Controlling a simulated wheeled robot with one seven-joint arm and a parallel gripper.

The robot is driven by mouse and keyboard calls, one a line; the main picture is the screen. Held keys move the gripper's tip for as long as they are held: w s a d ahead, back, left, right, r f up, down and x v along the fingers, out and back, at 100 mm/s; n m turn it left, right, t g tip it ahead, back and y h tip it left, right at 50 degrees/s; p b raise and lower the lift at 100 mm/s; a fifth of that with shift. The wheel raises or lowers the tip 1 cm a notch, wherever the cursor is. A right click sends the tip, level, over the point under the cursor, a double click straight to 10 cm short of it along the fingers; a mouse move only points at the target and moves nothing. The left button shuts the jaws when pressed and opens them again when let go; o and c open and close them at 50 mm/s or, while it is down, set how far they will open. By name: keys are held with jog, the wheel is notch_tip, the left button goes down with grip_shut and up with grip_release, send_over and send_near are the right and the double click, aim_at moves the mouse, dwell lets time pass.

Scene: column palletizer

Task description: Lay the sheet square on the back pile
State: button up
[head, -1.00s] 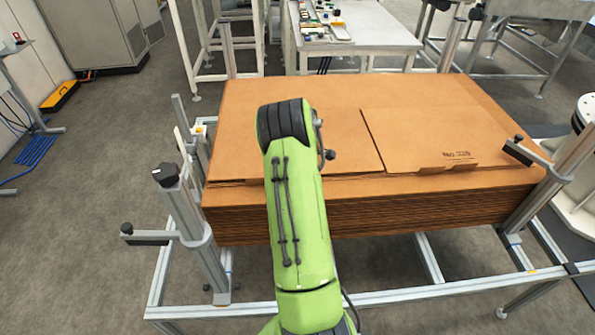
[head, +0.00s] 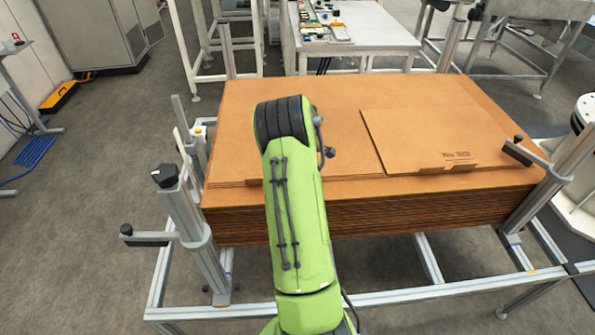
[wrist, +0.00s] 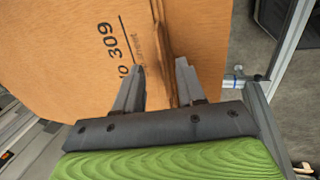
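A large, thick stack of brown cardboard sheets (head: 300,92) fills the frame ahead in the head view. On its top lies a smaller printed sheet (head: 425,135) at the right, with a notched near edge. Another cardboard sheet (head: 228,165) lies to the left, partly hidden by my arm. Which of these is the back pile I cannot tell. In the wrist view my gripper (wrist: 160,78) is open, its two fingers apart over cardboard (wrist: 75,40) printed "309". A raised or folded edge (wrist: 160,35) runs up between the fingertips. Contact is unclear. The head view hides my gripper behind the arm.
Metal posts with side arms stand at the stack's near left (head: 185,215) and near right (head: 560,165) corners. A low aluminium frame (head: 380,298) runs around the front. A white table (head: 365,35) with small parts stands behind.

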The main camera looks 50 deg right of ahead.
jog(key=p+v, duration=0.1)
jog(key=v, duration=1.3)
jog(key=shift+p, duration=0.4)
jog(key=shift+f, duration=0.1)
